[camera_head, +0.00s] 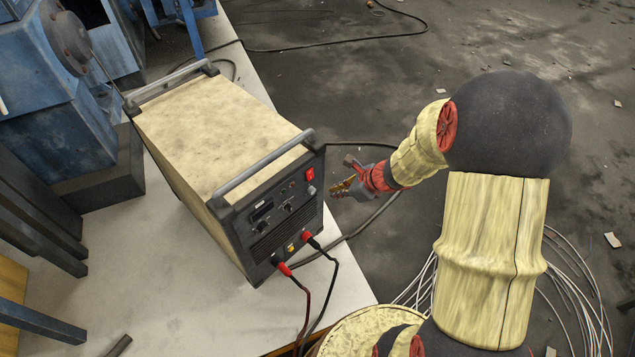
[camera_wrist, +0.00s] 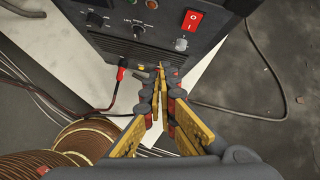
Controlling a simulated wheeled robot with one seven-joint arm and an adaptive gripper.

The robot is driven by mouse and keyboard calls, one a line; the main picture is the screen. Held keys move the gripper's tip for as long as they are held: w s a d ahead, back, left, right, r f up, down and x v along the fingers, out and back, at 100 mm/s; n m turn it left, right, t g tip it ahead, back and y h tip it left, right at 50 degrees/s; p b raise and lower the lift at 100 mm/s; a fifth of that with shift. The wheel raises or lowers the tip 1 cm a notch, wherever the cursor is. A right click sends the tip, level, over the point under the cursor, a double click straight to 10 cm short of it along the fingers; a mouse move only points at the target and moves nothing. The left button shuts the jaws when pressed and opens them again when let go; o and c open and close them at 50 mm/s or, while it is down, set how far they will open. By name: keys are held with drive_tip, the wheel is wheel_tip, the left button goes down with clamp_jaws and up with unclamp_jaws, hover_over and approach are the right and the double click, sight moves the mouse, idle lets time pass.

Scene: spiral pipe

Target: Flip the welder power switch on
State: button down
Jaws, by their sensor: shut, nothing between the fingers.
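The welder (camera_head: 215,140) is a cream box with a black front panel, standing on a pale table. Its red power switch (camera_head: 310,174) is at the upper right of the panel and also shows in the wrist view (camera_wrist: 193,21), with white marks on it. Which way the switch is tipped I cannot tell. My gripper (camera_head: 338,188) is to the right of the panel in the head view, apart from the switch. In the wrist view my gripper (camera_wrist: 160,72) has its yellow fingertips together and empty, below and left of the switch.
Two cables with red plugs (camera_head: 284,268) hang from the lower panel front. Blue machinery (camera_head: 60,110) stands at the left. A dark cable (camera_head: 385,205) runs on the floor. The floor at the right is mostly open.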

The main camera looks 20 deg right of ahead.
sight(310, 175)
drive_tip(key=shift+w+d+r+m+t+h, duration=0.2)
drive_tip(key=shift+w+d+m, duration=0.3)
drive_tip(key=shift+m, duration=0.4)
drive_tip(key=shift+w+d+r+m+t+h, duration=0.15)
drive_tip(key=shift+w+d+m, duration=0.3)
drive_tip(key=shift+m, duration=0.45)
drive_tip(key=w+r+b+x, duration=0.1)
drive_tip(key=b+x, duration=0.4)
drive_tip(key=x, duration=0.7)
drive_tip(key=shift+w+a, duration=0.4)
drive_tip(key=shift+w, duration=0.25)
